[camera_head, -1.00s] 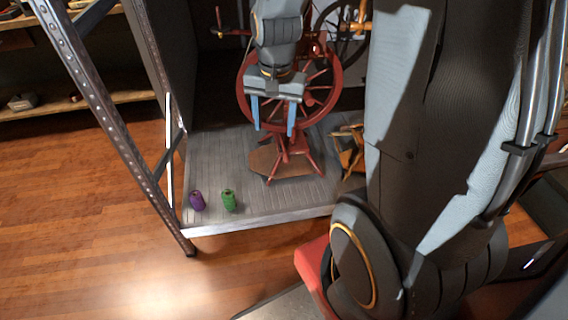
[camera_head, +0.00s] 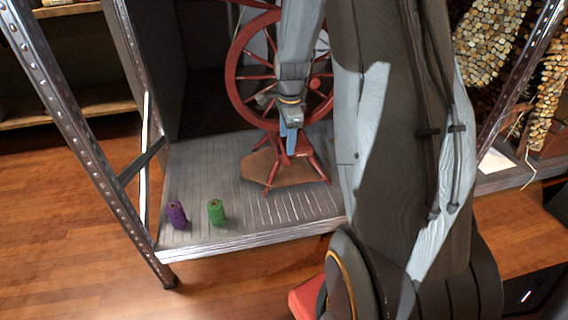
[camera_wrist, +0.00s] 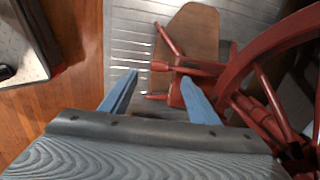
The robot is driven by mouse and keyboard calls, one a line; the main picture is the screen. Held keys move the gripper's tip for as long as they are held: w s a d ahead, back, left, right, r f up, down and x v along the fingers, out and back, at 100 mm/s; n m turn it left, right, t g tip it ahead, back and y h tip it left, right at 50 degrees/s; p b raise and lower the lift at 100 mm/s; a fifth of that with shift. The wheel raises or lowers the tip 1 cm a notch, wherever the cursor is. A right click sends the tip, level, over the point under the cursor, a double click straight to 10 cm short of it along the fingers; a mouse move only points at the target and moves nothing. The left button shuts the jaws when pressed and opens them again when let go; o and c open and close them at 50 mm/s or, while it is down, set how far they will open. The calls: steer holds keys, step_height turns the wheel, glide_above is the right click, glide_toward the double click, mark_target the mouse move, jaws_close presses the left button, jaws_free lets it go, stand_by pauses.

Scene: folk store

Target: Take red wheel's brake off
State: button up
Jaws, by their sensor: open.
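My gripper (camera_head: 289,143) is low in front of the wheel, by the red base. In the wrist view, my gripper (camera_wrist: 160,77) has its blue fingers apart, with a red wooden part of the wheel (camera_wrist: 178,67) at or just beyond the fingertips. I cannot tell whether they touch. The wheel's rim shows on the right there. I cannot make out which part is the brake.
A purple spool (camera_head: 177,215) and a green spool (camera_head: 216,212) stand near the front of the platform (camera_head: 200,245). A metal rack post (camera_head: 75,125) rises at the left. Stacked logs (camera_head: 490,45) are at the right. Wooden floor is clear at lower left.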

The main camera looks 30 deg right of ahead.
mark_target(286, 157)
steer(key=shift+w+d+f, duration=0.25)
steer(key=shift+w+f, duration=0.05)
steer(key=shift+f, duration=0.4)
steer(key=f, duration=0.2)
steer(key=f+b, duration=0.1)
steer(key=f, duration=0.1)
steer(key=w+f+b, duration=0.1)
steer(key=f, duration=0.2)
steer(key=shift+d, duration=0.1)
